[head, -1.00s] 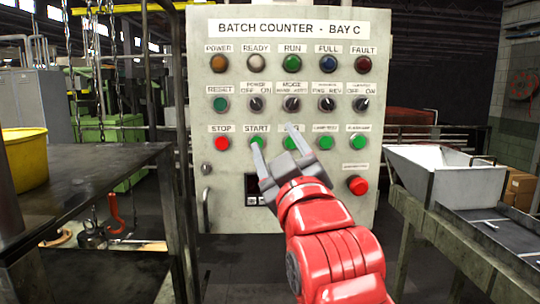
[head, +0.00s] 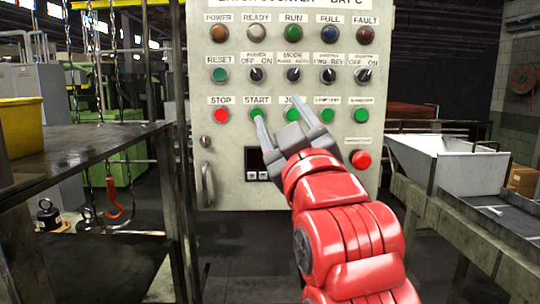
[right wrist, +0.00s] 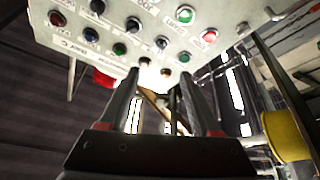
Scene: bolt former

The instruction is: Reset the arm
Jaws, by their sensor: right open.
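My right gripper (head: 279,109) is open and empty in front of the control panel (head: 228,182), with its red arm coming in from the lower right. Its fingertips appear over the START and JOG button area in the head view; whether they touch the panel I cannot tell. In the right wrist view the two fingers (right wrist: 160,95) stand apart with nothing between them, and the panel (right wrist: 225,15) fills the top. My left gripper is not in view.
A dark metal bench (head: 75,165) with a yellow bin (head: 22,127) stands at the left. A grey hopper (head: 450,163) and conveyor (head: 505,222) stand at the right. A red mushroom button (head: 361,160) sits at the panel's lower right. An orange hook (head: 117,200) hangs at the left.

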